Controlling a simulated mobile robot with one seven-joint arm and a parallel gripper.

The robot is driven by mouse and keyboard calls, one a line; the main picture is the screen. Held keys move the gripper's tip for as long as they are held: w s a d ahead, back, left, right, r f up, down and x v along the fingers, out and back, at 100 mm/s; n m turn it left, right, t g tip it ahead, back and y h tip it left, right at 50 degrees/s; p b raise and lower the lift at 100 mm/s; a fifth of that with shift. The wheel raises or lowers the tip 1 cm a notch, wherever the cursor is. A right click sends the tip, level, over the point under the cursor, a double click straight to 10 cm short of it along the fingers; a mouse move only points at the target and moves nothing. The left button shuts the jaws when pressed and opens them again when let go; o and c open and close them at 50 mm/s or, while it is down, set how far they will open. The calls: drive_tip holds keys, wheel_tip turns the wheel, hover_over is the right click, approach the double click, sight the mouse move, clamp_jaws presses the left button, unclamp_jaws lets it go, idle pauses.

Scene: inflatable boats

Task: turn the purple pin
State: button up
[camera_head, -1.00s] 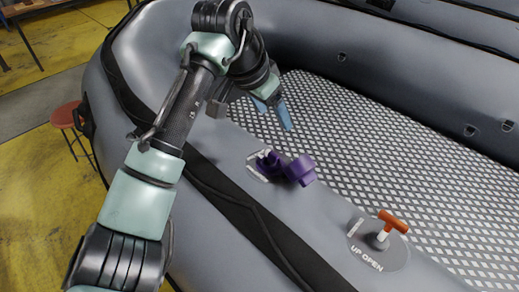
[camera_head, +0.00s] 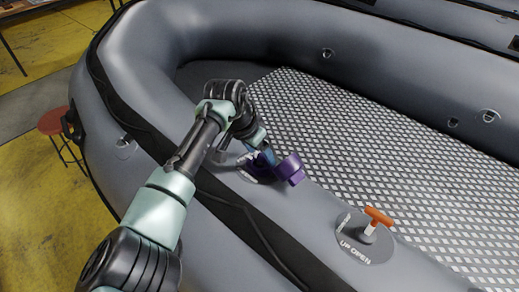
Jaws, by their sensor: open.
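The purple pin (camera_head: 289,168) sits on the top of the grey boat tube, near the middle of the view. My gripper (camera_head: 268,157) has blue fingers and is right at the pin's left side, partly covering it. The fingers are open, and I cannot tell whether they touch the pin. Part of the purple base behind the fingers is hidden by my gripper.
An orange T-handle (camera_head: 378,216) stands on a round grey plate (camera_head: 350,246) marked "UP OPEN", to the right of the pin. The boat's patterned floor (camera_head: 390,150) lies beyond the tube. A red stool (camera_head: 54,121) stands at the left.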

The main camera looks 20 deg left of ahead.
drive_tip(key=shift+f, duration=0.15)
clamp_jaws()
idle(0.4)
